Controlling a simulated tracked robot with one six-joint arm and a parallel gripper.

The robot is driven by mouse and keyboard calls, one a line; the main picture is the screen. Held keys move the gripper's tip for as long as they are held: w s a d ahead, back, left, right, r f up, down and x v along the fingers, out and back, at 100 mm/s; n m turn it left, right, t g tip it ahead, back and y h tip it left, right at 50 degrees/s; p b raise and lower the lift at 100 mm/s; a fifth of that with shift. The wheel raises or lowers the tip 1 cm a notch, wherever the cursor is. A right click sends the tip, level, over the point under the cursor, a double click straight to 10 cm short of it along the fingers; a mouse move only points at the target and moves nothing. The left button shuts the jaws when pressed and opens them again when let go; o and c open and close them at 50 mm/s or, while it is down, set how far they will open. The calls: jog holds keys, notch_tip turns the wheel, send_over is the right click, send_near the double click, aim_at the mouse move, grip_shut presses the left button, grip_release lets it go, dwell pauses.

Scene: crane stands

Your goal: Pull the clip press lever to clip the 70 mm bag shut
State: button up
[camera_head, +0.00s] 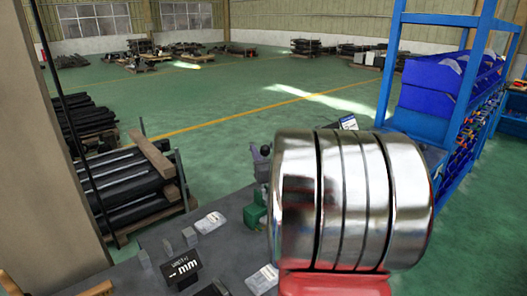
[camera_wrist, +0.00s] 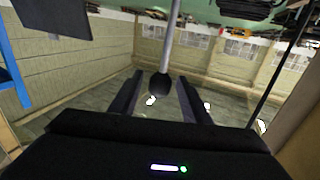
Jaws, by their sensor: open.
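In the wrist view a lever with a round black knob (camera_wrist: 160,86) on a straight silver rod (camera_wrist: 169,40) reaches in from the top of the picture. My gripper (camera_wrist: 160,80) is open, with one dark finger on each side of the knob. The knob appears between the fingers; I cannot tell whether either touches it. In the head view a small green device (camera_head: 254,212) stands on the dark table, partly hidden by my arm; it may be the clip press. Small pale bags lie nearby, one at the table's middle (camera_head: 210,222) and one nearer the front (camera_head: 263,280). I cannot tell which is the 70 mm bag.
A black sign marked mm (camera_head: 181,266) and small grey blocks stand on the dark table (camera_head: 150,240). A blue rack with blue bins (camera_head: 430,85) stands at right. Dark bar stock (camera_head: 125,185) is stacked at left. The green floor beyond is largely clear.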

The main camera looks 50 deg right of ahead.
jog(key=shift+c, duration=0.5)
grip_shut()
jog(key=shift+a, duration=0.1)
